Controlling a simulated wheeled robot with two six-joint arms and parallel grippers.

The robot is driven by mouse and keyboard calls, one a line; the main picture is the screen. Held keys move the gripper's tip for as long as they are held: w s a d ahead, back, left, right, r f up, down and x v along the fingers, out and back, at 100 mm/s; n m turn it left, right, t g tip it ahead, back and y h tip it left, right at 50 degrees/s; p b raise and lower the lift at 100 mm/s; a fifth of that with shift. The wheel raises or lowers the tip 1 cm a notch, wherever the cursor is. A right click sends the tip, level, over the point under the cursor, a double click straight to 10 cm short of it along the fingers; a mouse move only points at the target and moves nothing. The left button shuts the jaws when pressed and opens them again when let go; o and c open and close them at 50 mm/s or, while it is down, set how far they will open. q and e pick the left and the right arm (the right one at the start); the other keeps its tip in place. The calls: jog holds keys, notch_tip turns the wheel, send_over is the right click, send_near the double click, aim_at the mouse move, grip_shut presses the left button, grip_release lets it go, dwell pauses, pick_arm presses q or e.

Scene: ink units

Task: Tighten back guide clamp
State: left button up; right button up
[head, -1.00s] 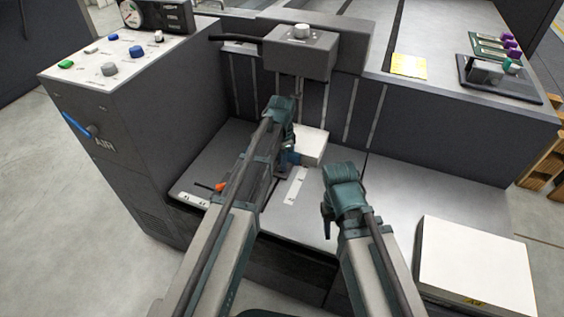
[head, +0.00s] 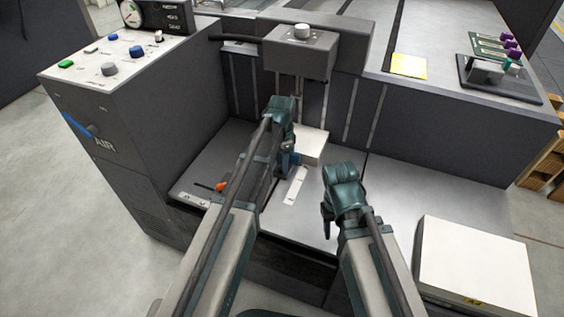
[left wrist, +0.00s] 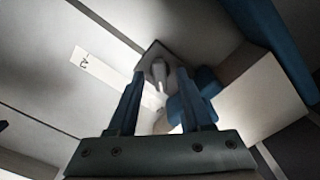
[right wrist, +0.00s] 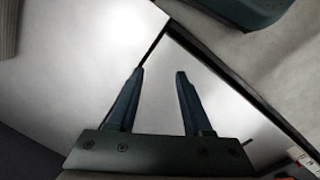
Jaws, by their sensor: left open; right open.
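In the left wrist view, a blue lobed knob (left wrist: 205,84) sits by a grey metal bracket (left wrist: 158,62), which looks like the back guide clamp. A pale block (left wrist: 262,100) stands right beside them. My left gripper (left wrist: 160,74) is open, its fingers on either side of the bracket and knob; I cannot tell whether they touch. In the head view, my left gripper (head: 287,160) is low over the feed bed beside the white block (head: 313,147), its fingers mostly hidden by my arm. My right gripper (right wrist: 158,72) is open and empty over the bed; it also shows in the head view (head: 327,222).
A marked scale strip (head: 295,187) lies on the bed (head: 395,205). An orange-tipped part (head: 221,186) lies to the left. A grey head unit (head: 300,52) overhangs the back. A white paper stack (head: 475,262) is at right, and a control panel (head: 115,58) rises at left.

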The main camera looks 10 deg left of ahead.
pick_arm(q)
jog(key=shift+r, duration=0.1)
pick_arm(e)
jog(key=shift+r, duration=0.15)
pick_arm(q)
notch_tip(320, 180, up, 14)
jog(key=p, duration=1.3)
jog(key=shift+f+p, duration=0.2)
jog(key=shift+p, duration=0.2)
pick_arm(e)
notch_tip(320, 180, up, 14)
jog(key=shift+f, duration=0.2)
jog(key=shift+a, duration=0.1)
pick_arm(q)
jog(key=s+d+r+n+y, duration=0.1)
jog(key=s+d+n, duration=0.3)
jog(key=s, duration=0.8)
jog(key=s+d+n, duration=0.3)
jog(key=s+n, duration=0.1)
jog(key=s, duration=0.7)
notch_tip(320, 180, up, 18)
jog(key=p, duration=1.8)
jog(key=shift+w+f, duration=0.2)
jog(key=shift+w, duration=0.05)
pick_arm(e)
notch_tip(320, 180, up, 18)
jog(key=shift+r, duration=0.2)
